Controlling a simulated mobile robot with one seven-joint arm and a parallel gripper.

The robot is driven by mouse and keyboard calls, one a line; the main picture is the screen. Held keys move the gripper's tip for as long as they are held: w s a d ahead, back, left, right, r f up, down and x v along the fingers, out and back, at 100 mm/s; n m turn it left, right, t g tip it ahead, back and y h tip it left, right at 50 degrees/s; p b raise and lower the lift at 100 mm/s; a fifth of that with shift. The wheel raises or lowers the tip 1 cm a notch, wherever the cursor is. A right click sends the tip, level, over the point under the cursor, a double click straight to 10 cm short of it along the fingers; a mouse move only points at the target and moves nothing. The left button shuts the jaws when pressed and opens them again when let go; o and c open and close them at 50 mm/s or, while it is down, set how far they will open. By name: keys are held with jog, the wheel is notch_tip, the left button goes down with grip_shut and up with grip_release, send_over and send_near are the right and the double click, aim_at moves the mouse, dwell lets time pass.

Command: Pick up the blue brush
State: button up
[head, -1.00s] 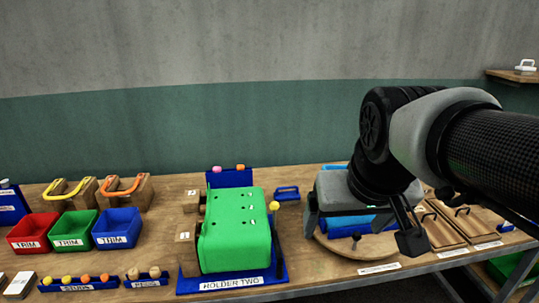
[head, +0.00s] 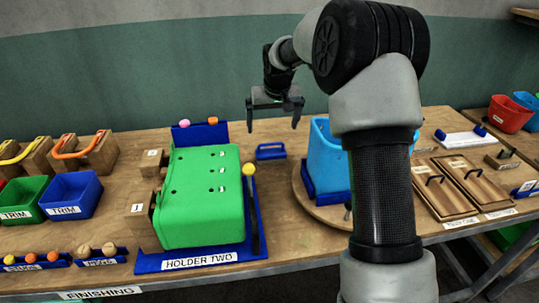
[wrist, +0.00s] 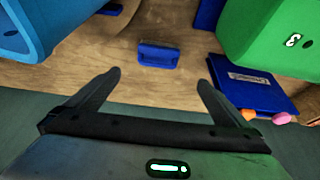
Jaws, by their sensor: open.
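A small blue item (head: 271,151), which I take to be the blue brush, lies on the wooden bench between the green holder block and the blue bin. In the wrist view it (wrist: 158,55) shows just beyond the fingertips, midway between them. Its fine detail is too small to tell. My gripper (head: 272,118) is open and empty, above and behind the item, with its fingers apart. In the wrist view both fingers of my gripper (wrist: 159,76) are spread and touch nothing.
The green block (head: 196,205) stands on the blue holder base (head: 226,250) to the left. The light-blue bin (head: 325,158) stands on a round wooden board (head: 312,205) to the right. Behind is the wall (head: 150,90). Bare wood surrounds the item.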

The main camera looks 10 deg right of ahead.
aim_at(271, 145)
jog(key=x, duration=1)
jog(key=shift+d+x, duration=0.15)
jog(key=shift+x, duration=1.2)
jog(key=shift+d+x, duration=0.1)
jog(key=shift+x, duration=1.25)
jog(key=shift+w+r, duration=0.1)
jog(key=c, duration=1)
